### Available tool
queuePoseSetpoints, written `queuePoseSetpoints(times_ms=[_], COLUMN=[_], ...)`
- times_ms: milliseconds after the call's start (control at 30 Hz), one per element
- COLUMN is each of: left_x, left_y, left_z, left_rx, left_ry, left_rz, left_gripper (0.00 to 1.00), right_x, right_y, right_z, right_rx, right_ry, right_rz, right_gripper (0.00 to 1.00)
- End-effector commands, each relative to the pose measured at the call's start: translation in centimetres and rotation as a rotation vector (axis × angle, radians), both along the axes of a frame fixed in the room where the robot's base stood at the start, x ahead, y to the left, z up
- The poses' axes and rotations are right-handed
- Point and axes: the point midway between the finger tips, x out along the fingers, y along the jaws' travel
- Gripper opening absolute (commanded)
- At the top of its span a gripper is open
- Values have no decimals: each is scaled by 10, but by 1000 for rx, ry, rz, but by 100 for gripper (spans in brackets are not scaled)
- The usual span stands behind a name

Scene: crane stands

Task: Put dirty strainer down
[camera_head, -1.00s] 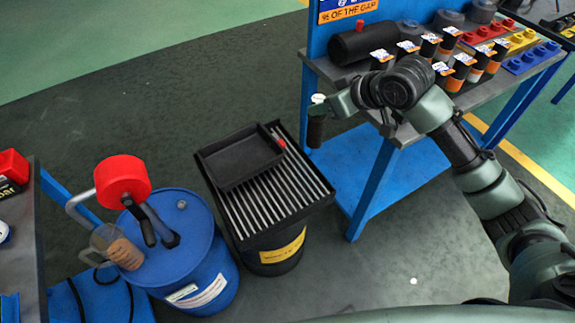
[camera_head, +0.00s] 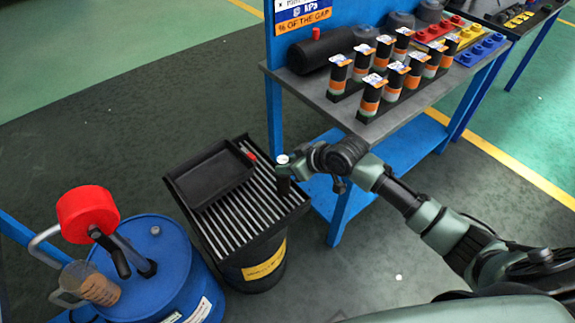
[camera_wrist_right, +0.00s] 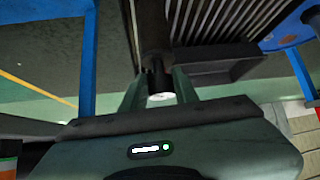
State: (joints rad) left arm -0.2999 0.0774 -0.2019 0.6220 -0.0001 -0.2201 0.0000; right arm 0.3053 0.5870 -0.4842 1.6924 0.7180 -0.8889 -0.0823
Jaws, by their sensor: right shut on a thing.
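My right gripper (camera_head: 291,167) is shut on the strainer (camera_head: 284,184), a small dark cylinder with a pale top, held roughly upright. In the head view it appears in front of the right part of the slatted rack (camera_head: 227,222) on the black bin. I cannot tell whether it touches the slats. In the right wrist view the dark strainer (camera_wrist_right: 153,28) sits between the fingers (camera_wrist_right: 158,85), with the slats behind it. My left gripper is not in view.
A black tray (camera_head: 215,178) covers the rack's far left part. A blue drum (camera_head: 160,255) with a red-headed device (camera_head: 88,213) and a clear jug (camera_head: 98,287) stands left. A blue workbench (camera_head: 345,112) at right holds several orange-banded cylinders (camera_head: 370,100).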

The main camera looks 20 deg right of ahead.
Motion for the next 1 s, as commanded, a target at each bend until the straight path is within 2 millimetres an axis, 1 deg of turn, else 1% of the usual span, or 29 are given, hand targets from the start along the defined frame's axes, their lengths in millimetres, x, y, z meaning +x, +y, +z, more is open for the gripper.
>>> queuePoseSetpoints(times_ms=[33, 367, 400, 467, 767, 867, 1000], left_x=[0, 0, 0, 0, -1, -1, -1], left_y=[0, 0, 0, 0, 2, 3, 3], left_z=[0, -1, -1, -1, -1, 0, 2], left_rx=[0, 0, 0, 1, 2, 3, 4], left_ry=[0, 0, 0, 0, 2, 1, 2], left_rz=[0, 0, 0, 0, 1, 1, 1], left_gripper=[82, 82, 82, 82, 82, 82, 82], right_x=[0, 0, 0, 0, 0, -1, -14], right_y=[1, 0, 0, 0, 0, -1, -9], right_z=[-4, -7, -7, -7, -6, -2, 12], right_rx=[2, 1, 1, 1, 1, -1, -3], right_ry=[0, -2, -1, -1, -1, -2, -3], right_rz=[0, 0, 0, 0, 0, 0, 1], right_gripper=[0, 0, 35, 51, 51, 51, 51])
